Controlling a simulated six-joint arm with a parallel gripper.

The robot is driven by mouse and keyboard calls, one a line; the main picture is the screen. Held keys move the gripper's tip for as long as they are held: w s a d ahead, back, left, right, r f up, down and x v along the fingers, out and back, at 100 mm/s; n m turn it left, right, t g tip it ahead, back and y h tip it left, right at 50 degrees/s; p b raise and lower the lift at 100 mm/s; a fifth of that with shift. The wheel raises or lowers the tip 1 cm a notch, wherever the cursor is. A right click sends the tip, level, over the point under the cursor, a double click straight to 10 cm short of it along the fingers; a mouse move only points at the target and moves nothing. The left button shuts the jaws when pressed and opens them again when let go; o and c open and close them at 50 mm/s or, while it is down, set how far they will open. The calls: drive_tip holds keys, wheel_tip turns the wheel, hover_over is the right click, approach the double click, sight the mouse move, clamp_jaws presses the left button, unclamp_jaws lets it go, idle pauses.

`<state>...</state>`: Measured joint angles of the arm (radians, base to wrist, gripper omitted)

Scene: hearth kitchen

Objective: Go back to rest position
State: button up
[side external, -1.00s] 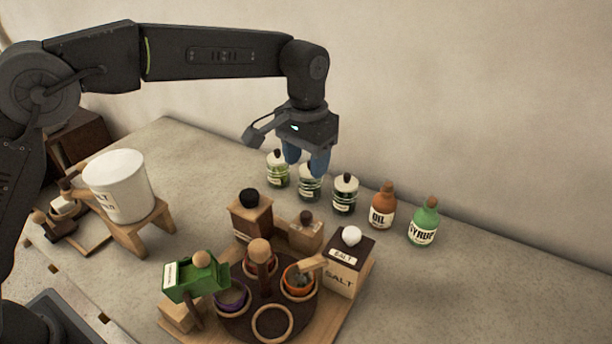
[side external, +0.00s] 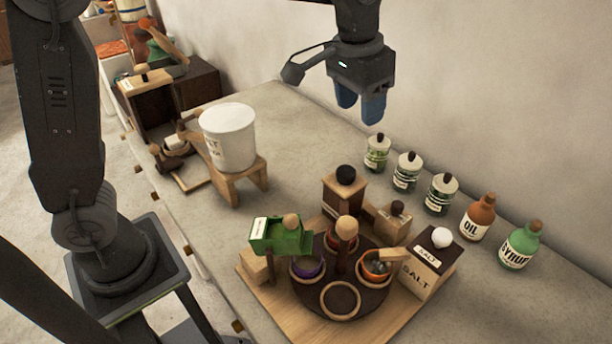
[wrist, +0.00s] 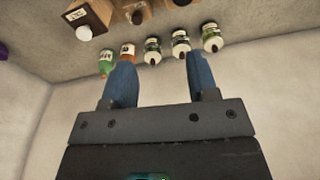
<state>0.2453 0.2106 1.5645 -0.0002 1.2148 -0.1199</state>
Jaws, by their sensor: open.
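My gripper (side external: 360,106) hangs in the air with its blue fingers pointing down, above and left of the row of jars in the side view. It is empty and clear of everything. In the wrist view the two blue fingers of my gripper (wrist: 158,82) stand wide apart with nothing between them. Beyond them are the syrup bottle (wrist: 106,62), the oil bottle (wrist: 128,52) and the jars (wrist: 181,44).
Several green-labelled jars (side external: 406,172), an orange oil bottle (side external: 478,218) and a green syrup bottle (side external: 519,246) line the wall. A wooden board (side external: 400,311) holds a salt box (side external: 430,262) and bowls. A white bucket (side external: 229,138) sits on a wooden stand (side external: 243,178).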

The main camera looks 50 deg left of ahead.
drive_tip(key=s+a+f+t, duration=0.1)
drive_tip(key=s+a, duration=0.2)
drive_tip(key=s, duration=0.4)
drive_tip(key=s+a+f+n+t, duration=0.1)
drive_tip(key=s+a, duration=0.3)
drive_tip(key=s, duration=0.3)
drive_tip(key=s+a+t, duration=0.1)
drive_tip(key=s+a, duration=0.2)
drive_tip(key=s, duration=0.4)
drive_tip(key=shift+a+f+t, duration=0.3)
drive_tip(key=shift+f+t, duration=0.1)
